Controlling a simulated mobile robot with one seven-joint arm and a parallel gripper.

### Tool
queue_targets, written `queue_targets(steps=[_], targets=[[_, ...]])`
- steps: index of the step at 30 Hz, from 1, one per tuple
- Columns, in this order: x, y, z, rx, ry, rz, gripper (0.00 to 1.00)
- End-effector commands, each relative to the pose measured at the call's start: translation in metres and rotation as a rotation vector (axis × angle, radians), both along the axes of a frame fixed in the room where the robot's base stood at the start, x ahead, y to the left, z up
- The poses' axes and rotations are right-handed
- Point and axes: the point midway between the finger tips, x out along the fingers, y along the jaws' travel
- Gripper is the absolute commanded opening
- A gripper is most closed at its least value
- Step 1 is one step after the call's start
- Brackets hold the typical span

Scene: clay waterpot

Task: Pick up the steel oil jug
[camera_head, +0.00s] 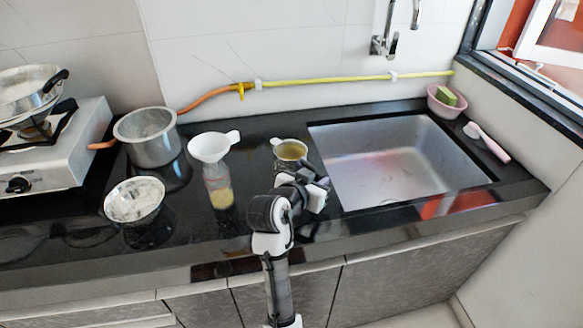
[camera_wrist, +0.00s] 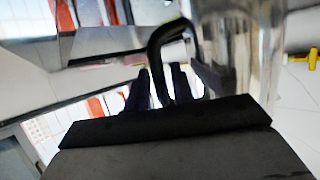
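The steel oil jug (camera_head: 290,150) is a small shiny cup with yellowish oil, upright on the black counter left of the sink. Its shiny body (camera_wrist: 238,45) fills the upper right of the wrist view, with its black looped handle (camera_wrist: 158,48) to the left. My gripper (camera_head: 318,180) is at the jug's front right side in the head view; the arm hides part of the jug's lower body. In the wrist view, my dark fingertips (camera_wrist: 161,88) stand apart beside the handle's lower part, with light showing between them. I see no firm contact.
A bottle with yellow liquid (camera_head: 219,190) under a white funnel (camera_head: 212,146) stands left of the jug. A steel pot (camera_head: 150,145) and a bowl (camera_head: 134,201) stand further left. The sink (camera_head: 400,165) is to the right, and a yellow pipe (camera_head: 330,81) runs along the wall.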

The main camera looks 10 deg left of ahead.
Motion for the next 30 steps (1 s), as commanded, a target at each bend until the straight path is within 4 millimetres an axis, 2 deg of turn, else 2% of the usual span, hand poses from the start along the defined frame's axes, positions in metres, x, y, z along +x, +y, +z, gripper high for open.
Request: queue_targets(steps=[4, 12, 18, 30], targets=[[0.0130, -0.0052, -0.0054, 0.001, 0.001, 0.001, 0.24], [0.0149, -0.0060, -0.0069, 0.001, -0.002, 0.001, 0.23], [0.0147, -0.0059, -0.0068, 0.000, -0.001, 0.002, 0.00], [0.0146, -0.0058, -0.0052, 0.001, -0.005, 0.002, 0.00]])
